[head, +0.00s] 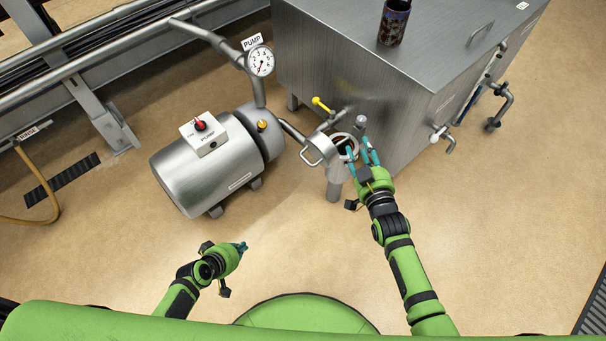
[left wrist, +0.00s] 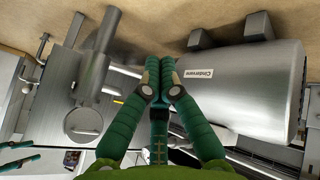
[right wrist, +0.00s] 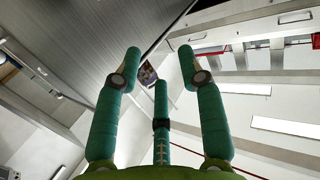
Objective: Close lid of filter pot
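The filter pot (head: 337,180) is a metal cylinder on the floor between the pump and the steel cabinet; its dark opening shows at the top. Its round lid (head: 321,147) stands open on the pot's left side, with a small handle. In the left wrist view, the pot and lid (left wrist: 83,122) appear at left. My right gripper (head: 362,146) is open at the pot's right rim; I cannot tell whether it touches. Its spread fingers also show in the right wrist view (right wrist: 158,60), with nothing between them. My left gripper (head: 242,247) is shut and empty, well away from the pot.
The pump tank (head: 205,175) with its switch box (head: 203,133) stands left of the pot. A gauge (head: 260,61) rises behind it. A yellow-handled valve (head: 322,104) is behind the pot. The steel cabinet (head: 350,65) rises behind and right. Floor in front is clear.

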